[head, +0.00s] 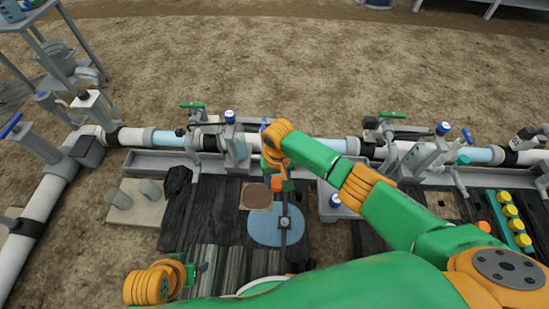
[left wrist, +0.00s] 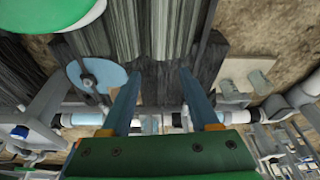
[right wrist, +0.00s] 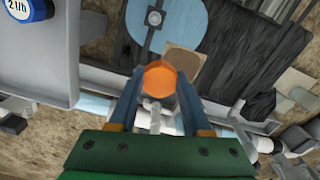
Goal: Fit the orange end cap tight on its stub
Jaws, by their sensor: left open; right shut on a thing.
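The orange end cap (right wrist: 158,76) is between the fingertips of my right gripper (right wrist: 160,90) in the right wrist view, and the gripper is shut on it. In the head view the cap (head: 277,183) shows as a small orange patch below my right gripper (head: 281,174), over the dark boards in front of the pipe line. A pale fitting (right wrist: 155,112) shows behind the cap in the right wrist view; I cannot tell if it is the stub or if the cap touches it. My left gripper (left wrist: 160,75) is open and empty, low at the left in the head view.
A white and blue pipe line (head: 328,145) with valves and a grey trough crosses behind. A blue disc (head: 262,236) and a brown square (head: 256,196) lie on the dark boards. Yellow caps (head: 510,211) sit at the right. A pale slab (head: 125,214) is at the left.

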